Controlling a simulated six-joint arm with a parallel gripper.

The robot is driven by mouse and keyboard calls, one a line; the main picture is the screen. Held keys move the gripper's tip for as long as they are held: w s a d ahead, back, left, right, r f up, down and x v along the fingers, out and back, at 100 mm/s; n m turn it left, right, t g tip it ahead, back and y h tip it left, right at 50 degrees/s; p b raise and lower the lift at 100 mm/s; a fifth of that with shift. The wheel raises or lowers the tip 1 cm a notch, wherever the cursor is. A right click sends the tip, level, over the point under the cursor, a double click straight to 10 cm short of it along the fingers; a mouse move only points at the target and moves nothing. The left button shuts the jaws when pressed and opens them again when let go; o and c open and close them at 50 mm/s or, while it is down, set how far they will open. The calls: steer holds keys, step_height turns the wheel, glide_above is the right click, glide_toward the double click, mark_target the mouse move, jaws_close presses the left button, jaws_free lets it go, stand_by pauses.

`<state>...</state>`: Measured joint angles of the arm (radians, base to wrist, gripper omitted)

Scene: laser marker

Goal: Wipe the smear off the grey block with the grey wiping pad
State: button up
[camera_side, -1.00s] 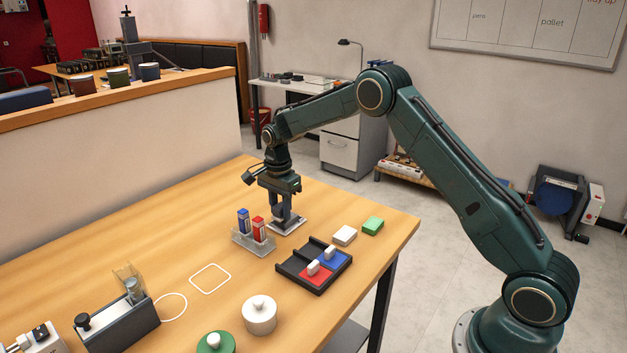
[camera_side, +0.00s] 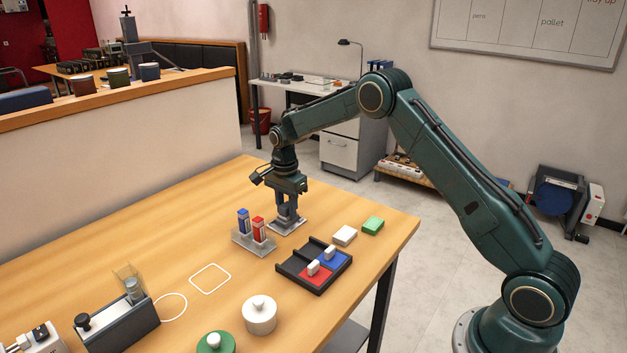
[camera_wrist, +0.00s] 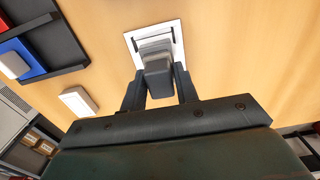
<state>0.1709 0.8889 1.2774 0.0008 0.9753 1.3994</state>
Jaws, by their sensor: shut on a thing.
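My gripper (camera_wrist: 160,88) is shut on a grey thing, which I take to be the grey wiping pad (camera_wrist: 158,75). In the side view my gripper (camera_side: 287,208) is low over a pale plate (camera_side: 276,228) on the table. In the wrist view this white plate (camera_wrist: 131,40) has dark corner marks. Lighter grey layers, likely the grey block (camera_wrist: 154,44), show between the pad and the plate. The pad hides most of the block, and I cannot make out the smear. The pad looks to be on or just above the block.
A black tray (camera_side: 285,268) holds red (camera_side: 314,275) and blue (camera_side: 333,260) pads and has an empty slot. A clear holder with blue and red bottles (camera_side: 243,222) stands close left of the plate. White (camera_side: 344,235) and green (camera_side: 373,226) blocks lie to the right.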

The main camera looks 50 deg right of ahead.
steer(key=a, duration=0.2)
steer(key=shift+a, duration=0.3)
step_height(320, 180, up, 8)
stand_by(0.4)
steer(key=shift+d, duration=0.15)
stand_by(0.3)
